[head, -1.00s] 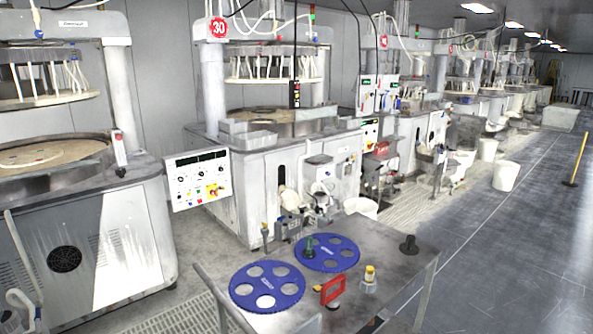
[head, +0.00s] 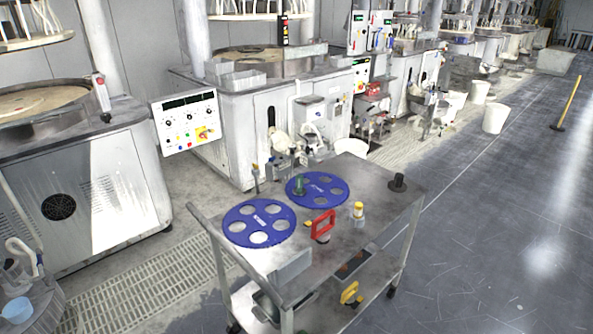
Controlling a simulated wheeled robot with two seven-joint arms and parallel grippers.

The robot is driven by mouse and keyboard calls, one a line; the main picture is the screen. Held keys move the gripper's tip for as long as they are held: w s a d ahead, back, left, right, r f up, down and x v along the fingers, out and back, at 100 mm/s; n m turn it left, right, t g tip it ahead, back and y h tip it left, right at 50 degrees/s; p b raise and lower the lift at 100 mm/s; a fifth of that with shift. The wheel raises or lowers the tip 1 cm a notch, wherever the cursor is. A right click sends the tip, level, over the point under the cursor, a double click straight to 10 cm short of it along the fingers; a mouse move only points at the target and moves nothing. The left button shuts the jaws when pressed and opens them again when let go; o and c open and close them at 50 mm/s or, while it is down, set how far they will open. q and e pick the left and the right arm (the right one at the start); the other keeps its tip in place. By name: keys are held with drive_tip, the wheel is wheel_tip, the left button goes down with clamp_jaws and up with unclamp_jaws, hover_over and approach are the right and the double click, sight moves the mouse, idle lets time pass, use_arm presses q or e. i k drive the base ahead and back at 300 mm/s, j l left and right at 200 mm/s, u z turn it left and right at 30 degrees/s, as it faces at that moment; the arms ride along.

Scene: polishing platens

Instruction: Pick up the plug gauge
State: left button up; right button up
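A steel cart (head: 365,200) stands in the lower middle of the head view. A small dark green upright piece (head: 299,186) is on the cart top, at the left edge of the far blue disc. A black stepped piece (head: 398,183) stands at the cart's right corner. A yellow-topped piece (head: 358,210) stands near the middle of the right half. I cannot tell for certain which of these small pieces is the plug gauge. Neither of my grippers is in view.
Two blue discs with holes, a near one (head: 258,240) and a far one (head: 331,178), lie on the cart. A red frame-shaped handle (head: 323,223) stands by them. A yellow object (head: 350,293) is on the lower shelf.

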sight(299, 191)
drive_tip(key=i+j+z, duration=0.15)
drive_tip(key=z, duration=0.25)
drive_tip(key=j+z, duration=0.4)
drive_tip(key=i+j+z, duration=0.15)
drive_tip(key=z, duration=0.25)
drive_tip(key=j+z, duration=0.4)
drive_tip(key=l, duration=0.1)
